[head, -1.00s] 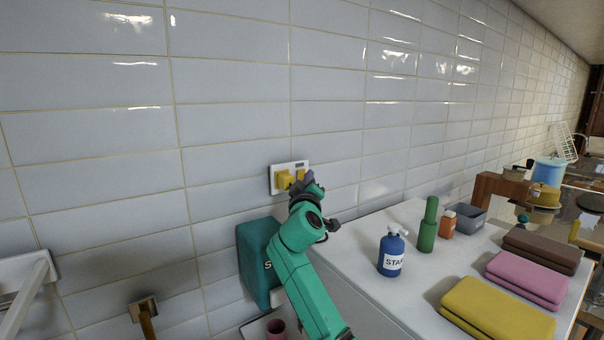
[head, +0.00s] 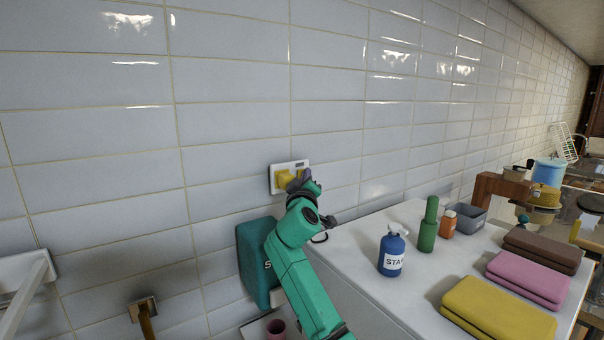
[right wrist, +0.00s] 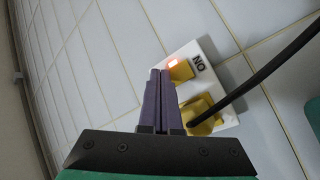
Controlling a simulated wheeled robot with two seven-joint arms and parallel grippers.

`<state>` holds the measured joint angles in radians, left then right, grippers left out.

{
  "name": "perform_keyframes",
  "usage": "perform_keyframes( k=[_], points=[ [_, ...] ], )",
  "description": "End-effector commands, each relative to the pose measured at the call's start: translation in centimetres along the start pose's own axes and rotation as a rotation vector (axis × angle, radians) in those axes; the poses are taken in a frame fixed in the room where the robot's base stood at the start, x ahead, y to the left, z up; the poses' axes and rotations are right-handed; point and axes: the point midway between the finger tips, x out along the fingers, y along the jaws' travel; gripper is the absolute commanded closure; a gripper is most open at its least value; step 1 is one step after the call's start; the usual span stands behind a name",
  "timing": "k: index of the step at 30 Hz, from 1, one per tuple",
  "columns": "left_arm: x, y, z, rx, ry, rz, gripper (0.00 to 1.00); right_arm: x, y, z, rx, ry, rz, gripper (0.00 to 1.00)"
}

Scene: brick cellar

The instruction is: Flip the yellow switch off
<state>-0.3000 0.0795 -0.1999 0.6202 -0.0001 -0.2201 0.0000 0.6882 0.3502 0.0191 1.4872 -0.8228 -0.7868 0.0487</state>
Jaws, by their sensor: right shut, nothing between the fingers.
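A white wall plate (head: 276,171) is on the tiled wall in the head view, with a yellow plug (head: 282,180) on its left part. In the right wrist view, the plate (right wrist: 211,68) carries a small yellow switch (right wrist: 182,72) with a glowing reddish light, beside the letters ON. A yellow plug (right wrist: 198,112) with a black cable sits below it. My right gripper (head: 299,181) is shut and empty. Its purple fingertips (right wrist: 160,73) are right beside the switch; I cannot tell whether they touch. In the head view the fingers hide the switch. My left gripper is out of view.
A green-blue box (head: 255,262) stands below the plate, partly behind my arm. On the white counter to the right are a blue spray bottle (head: 391,255), a green bottle (head: 427,232), an orange bottle (head: 447,224) and folded towels (head: 497,308).

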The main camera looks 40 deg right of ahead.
Motion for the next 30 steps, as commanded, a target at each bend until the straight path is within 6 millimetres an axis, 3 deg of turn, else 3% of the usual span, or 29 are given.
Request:
perform_keyframes(
  k=[14,30],
  points=[
    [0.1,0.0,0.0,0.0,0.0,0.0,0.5,0.2,-0.1,-0.1,0.0,0.0,0.0,1.0],
    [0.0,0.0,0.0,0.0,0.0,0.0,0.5,-1.0,0.5,0.5,0.001,0.0,0.0,1.0]
  ],
)
